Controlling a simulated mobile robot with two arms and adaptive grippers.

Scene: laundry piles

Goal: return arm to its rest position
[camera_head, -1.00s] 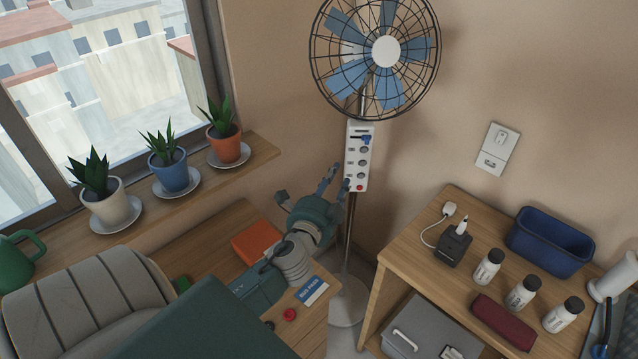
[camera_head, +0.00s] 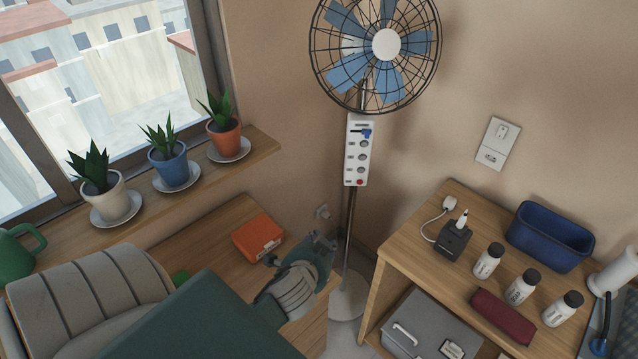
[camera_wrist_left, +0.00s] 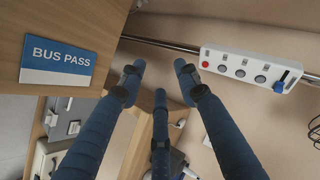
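My left arm comes in from the lower left in the head view. Its gripper (camera_head: 322,246) is over the right end of the low wooden desk, below and left of the fan's control panel. In the left wrist view its fingers (camera_wrist_left: 160,80) are spread with nothing between them. The standing fan (camera_head: 386,45) has a white control panel (camera_head: 357,152) with a blue slider at the top and a red button at the bottom. The panel (camera_wrist_left: 245,68) lies beyond the fingers in the wrist view, apart from them. My right gripper is not in view.
An orange box (camera_head: 258,237) lies on the desk beside my left arm. A bus pass (camera_wrist_left: 58,62) shows in the wrist view. The wooden table (camera_head: 415,240) at right holds bottles, a charger and a blue bin (camera_head: 549,240). Potted plants stand on the sill.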

